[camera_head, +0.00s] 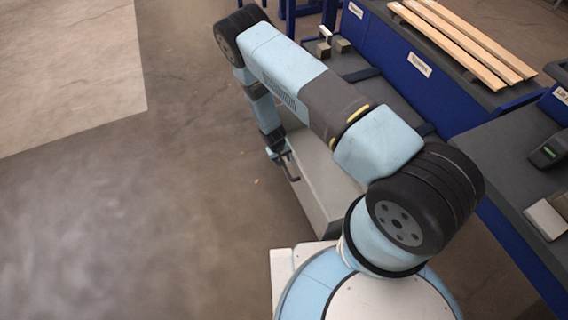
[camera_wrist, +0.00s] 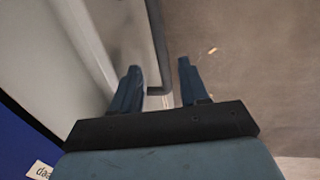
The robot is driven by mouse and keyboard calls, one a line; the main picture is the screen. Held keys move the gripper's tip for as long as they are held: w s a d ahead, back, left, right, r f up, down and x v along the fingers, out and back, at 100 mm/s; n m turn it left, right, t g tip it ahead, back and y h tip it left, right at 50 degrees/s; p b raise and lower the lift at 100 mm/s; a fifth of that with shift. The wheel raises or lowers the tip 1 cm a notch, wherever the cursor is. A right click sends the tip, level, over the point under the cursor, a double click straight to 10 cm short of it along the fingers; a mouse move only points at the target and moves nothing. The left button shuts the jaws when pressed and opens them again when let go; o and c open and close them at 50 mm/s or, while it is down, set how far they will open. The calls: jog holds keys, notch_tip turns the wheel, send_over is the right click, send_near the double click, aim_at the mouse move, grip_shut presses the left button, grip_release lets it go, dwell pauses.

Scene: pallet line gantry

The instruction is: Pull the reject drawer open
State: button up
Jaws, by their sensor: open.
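The reject drawer seems to be part of the low grey cabinet (camera_head: 326,188) under my arm in the head view. Its pale front (camera_wrist: 125,30) fills the upper left of the wrist view. A dark bar handle (camera_wrist: 158,35) stands out from it and shows in the head view (camera_head: 291,172). My gripper (camera_wrist: 160,68) is open, and the handle's bent end lies between its two fingers in the wrist view. I cannot tell whether either finger touches it. In the head view my gripper (camera_head: 279,156) is at the handle, partly hidden by my arm.
A blue bench with a dark top (camera_head: 400,95) stands right of the cabinet, with wooden slats (camera_head: 465,42) on it. Another bench at the right holds a dark device (camera_head: 549,150). The concrete floor (camera_head: 130,200) left of the cabinet is clear.

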notch_tip(320, 180, up, 8)
jog(key=a, duration=0.1)
jog(key=shift+s+a, duration=0.15)
jog(key=shift+a, duration=0.1)
dwell(0.5)
